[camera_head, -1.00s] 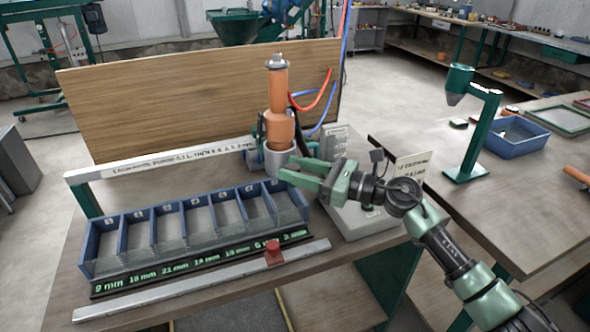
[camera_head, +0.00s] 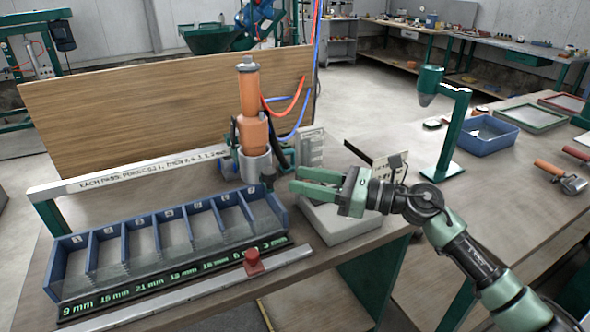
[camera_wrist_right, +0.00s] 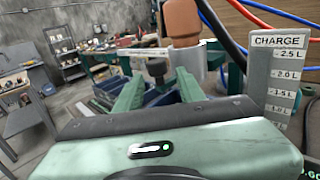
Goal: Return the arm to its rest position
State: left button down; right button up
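My right gripper (camera_head: 306,181) is in the head view, in the air above the grey box on the table and just right of the orange spray unit. Its two green fingers point left and stand apart with nothing visible between them. In the right wrist view the fingers (camera_wrist_right: 155,95) also show apart, with a dark round knob seen between them in the background. The orange spray unit (camera_head: 251,100) stands upright in a grey holder behind the blue bins. My left gripper is not in view.
A row of blue bins (camera_head: 170,262) with length labels stands at the front left. A red slider (camera_head: 254,261) sits on the metal rail. A wooden panel (camera_head: 150,110) rises behind. A green stand (camera_head: 447,120) and a blue tray (camera_head: 487,139) are on the right table.

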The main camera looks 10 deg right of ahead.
jog(key=s+d+f+m+t+h, duration=0.35)
jog(key=f+m+h, duration=0.4)
jog(key=m, duration=1.05)
jog(key=s+d+f+m+t+h, duration=0.2)
jog(key=s+d+f+m+h, duration=0.45)
jog(key=m, duration=1.15)
jog(key=s+a+f+m+g, duration=0.3)
jog(key=s+f+m+g, duration=0.25)
jog(key=s+f, duration=0.4)
jog(key=s+a+f+m+g, duration=0.35)
jog(key=s+f+g, duration=0.35)
jog(key=s, duration=0.6)
notch_tip(320, 180, down, 27)
jog(key=s+g, duration=0.1)
jog(key=s, duration=0.2)
jog(key=s+d+f, duration=0.1)
jog(key=s+f, duration=0.6)
jog(key=s, duration=0.1)
jog(key=s+d+f+g+h, duration=0.1)
jog(key=s+d+f, duration=0.1)
jog(key=s+f, duration=0.5)
jog(key=shift+s+d+f, duration=0.3)
jog(key=shift+s+f, duration=0.1)
jog(key=shift+f, duration=0.15)
